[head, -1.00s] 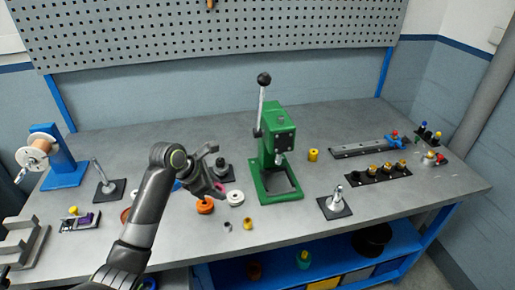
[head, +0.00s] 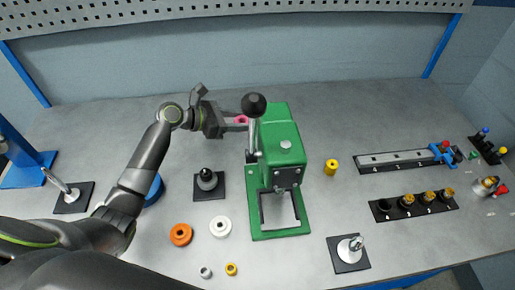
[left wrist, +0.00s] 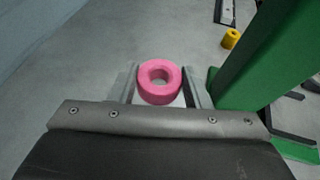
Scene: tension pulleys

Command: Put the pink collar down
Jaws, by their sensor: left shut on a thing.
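The pink collar (head: 241,120) is a thick ring with a round hole. In the left wrist view the pink collar (left wrist: 160,82) sits between the two fingers of my left gripper (left wrist: 160,88). My left gripper (head: 232,120) is shut on it, behind and left of the green press, near the press's lever. Whether the collar touches the table is hard to tell. My right gripper is not in view.
The green press (head: 282,160) with its lever knob (head: 253,105) stands close on the right. A black post on a base (head: 207,182), an orange ring (head: 181,234) and a white ring (head: 220,227) lie nearer. The table behind is clear.

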